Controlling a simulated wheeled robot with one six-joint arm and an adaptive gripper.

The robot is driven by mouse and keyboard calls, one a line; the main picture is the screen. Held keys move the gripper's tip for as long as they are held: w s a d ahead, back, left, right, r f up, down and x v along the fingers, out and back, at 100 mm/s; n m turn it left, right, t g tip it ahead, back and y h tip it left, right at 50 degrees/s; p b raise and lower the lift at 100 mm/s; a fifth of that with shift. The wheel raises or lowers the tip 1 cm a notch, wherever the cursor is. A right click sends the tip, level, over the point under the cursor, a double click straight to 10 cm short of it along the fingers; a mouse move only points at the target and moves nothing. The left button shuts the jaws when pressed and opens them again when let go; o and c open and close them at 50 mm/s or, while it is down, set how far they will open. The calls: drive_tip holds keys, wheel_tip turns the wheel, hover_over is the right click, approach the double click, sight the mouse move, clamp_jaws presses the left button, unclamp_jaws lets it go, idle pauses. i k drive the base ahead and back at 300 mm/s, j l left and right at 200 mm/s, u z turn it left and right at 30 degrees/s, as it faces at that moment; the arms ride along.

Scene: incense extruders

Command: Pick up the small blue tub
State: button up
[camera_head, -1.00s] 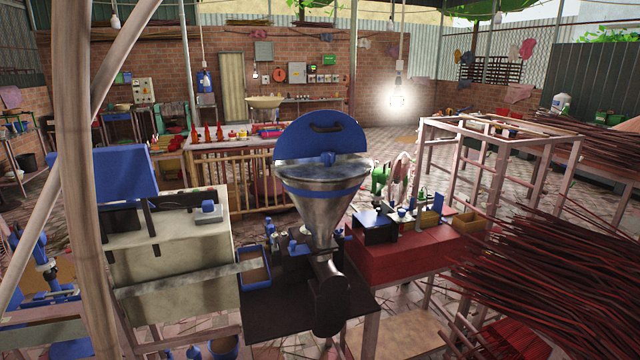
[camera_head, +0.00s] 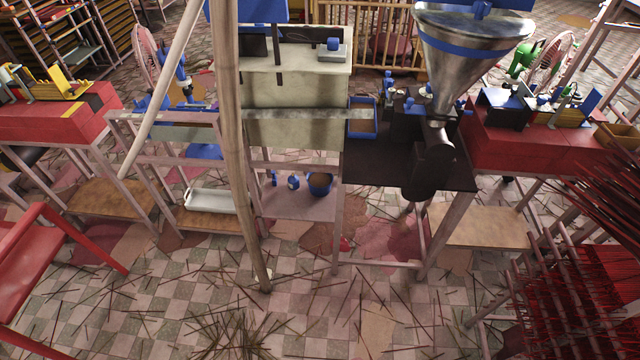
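A small round blue tub (camera_head: 320,185) with something brown inside stands on a low pale shelf (camera_head: 298,207) below the machines, near the middle of the view. Two smaller blue items, one a little blue container (camera_head: 293,182), stand to its left on the same shelf. A blue-rimmed rectangular tray (camera_head: 362,128) sits higher up, between the pale cabinet and the hopper machine. I cannot be sure which blue vessel is the named tub; the round one fits best. My gripper is not in view.
A bare pole (camera_head: 232,150) stands left of the shelf. The hopper machine (camera_head: 470,70) on its dark table is to the right. A red bench (camera_head: 20,270) is at the left and red stick bundles (camera_head: 585,310) at the right. The tiled floor in front is open, with scattered sticks.

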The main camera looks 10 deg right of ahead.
sight(319, 184)
drive_tip(key=i+j+z, duration=0.2)
drive_tip(key=i+j, duration=0.2)
drive_tip(key=i, duration=0.45)
drive_tip(key=i+j+z, duration=0.15)
drive_tip(key=i+j, duration=0.4)
drive_tip(key=i, duration=0.25)
drive_tip(key=i+j+z, duration=0.2)
drive_tip(key=i+j, duration=0.4)
drive_tip(key=i, duration=0.15)
